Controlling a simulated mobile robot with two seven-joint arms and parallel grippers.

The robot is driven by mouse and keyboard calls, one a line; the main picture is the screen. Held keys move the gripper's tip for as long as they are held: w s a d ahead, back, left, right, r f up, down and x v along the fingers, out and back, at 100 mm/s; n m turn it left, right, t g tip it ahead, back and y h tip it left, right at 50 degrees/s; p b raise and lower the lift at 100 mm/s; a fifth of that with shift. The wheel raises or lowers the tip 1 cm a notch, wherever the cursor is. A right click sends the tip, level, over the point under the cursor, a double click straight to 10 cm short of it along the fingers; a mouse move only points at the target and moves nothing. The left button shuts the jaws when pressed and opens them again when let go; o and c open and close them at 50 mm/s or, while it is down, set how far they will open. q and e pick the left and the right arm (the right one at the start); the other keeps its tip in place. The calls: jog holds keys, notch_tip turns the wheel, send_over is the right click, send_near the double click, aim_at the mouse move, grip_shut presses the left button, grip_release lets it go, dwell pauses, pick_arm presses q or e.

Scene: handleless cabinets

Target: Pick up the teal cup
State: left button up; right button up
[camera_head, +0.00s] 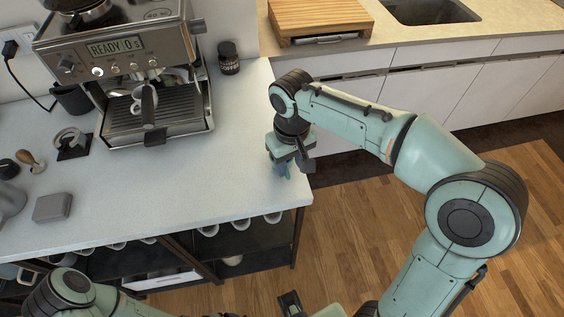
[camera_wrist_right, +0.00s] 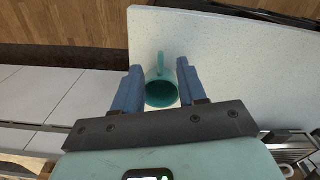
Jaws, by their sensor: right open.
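The teal cup (camera_wrist_right: 162,92) stands near the corner of the pale counter in the right wrist view, its open mouth seen from above and its handle pointing to the top of the picture. My right gripper (camera_wrist_right: 160,72) is open, with one blue finger on each side of the cup; small gaps show between fingers and cup. In the head view my right gripper (camera_head: 289,164) points down over the counter's right edge area, and the cup is largely hidden by it. My left arm shows at the bottom left of the head view; its gripper cannot be made out.
The counter (camera_head: 200,170) carries an espresso machine (camera_head: 185,45), a dark jar (camera_head: 228,58) and a grey box (camera_head: 52,207). Several white cups sit on the shelf (camera_head: 258,238) below. A wooden board (camera_head: 320,16) lies on the back counter. The counter's middle is clear.

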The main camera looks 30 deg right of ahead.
aim_at(289, 174)
jog(key=shift+w+f, duration=0.15)
jog(key=shift+f, duration=0.8)
jog(key=shift+f+b, duration=0.4)
jog(key=shift+f, duration=2.3)
grip_shut()
